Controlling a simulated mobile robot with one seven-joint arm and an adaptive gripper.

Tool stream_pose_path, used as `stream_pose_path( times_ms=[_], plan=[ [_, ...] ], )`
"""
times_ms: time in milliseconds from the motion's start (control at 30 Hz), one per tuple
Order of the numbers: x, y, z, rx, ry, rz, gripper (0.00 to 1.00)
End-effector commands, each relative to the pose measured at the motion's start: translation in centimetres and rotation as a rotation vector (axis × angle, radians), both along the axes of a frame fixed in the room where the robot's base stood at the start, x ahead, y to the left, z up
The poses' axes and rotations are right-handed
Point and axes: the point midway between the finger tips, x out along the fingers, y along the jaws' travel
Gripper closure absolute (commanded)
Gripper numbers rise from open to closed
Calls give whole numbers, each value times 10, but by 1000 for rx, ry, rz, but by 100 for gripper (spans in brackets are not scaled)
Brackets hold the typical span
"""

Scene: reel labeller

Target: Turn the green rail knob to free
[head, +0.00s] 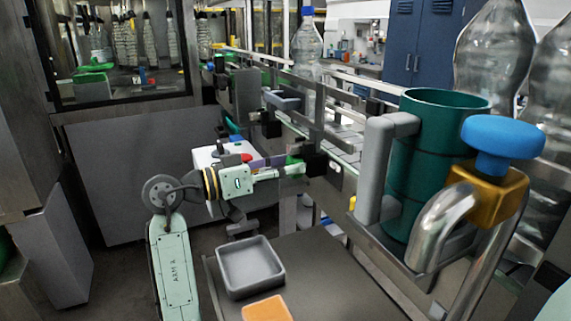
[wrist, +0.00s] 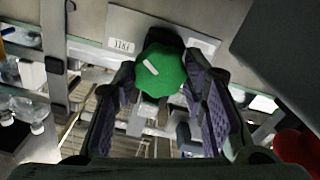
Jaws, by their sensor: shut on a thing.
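The green rail knob (wrist: 161,71) shows in the wrist view between the two dark ridged fingers of my gripper (wrist: 163,80). It has a white mark on its face, pointing up and left. A pale label plate (wrist: 122,46) with small print lies behind it, too small to read surely. In the head view, my gripper (head: 288,171) is at the conveyor rail, shut on the green knob (head: 293,161), which is partly hidden there.
A grey tray (head: 250,268) and an orange block (head: 267,309) are on the dark table below. A red button (wrist: 298,150) is at the wrist view's lower right. Clear bottles stand behind.

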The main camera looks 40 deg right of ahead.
Motion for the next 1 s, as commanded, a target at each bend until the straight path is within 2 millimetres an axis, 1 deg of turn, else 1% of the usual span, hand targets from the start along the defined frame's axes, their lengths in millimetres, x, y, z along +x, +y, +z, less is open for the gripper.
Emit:
stream_pose_path(
  times_ms=[33,333,1000],
  plan=[
    [0,0,2,11,45,0,89],
    [1,0,4,77,323,1,89],
    [0,0,0,225,940,0,89]
  ],
)
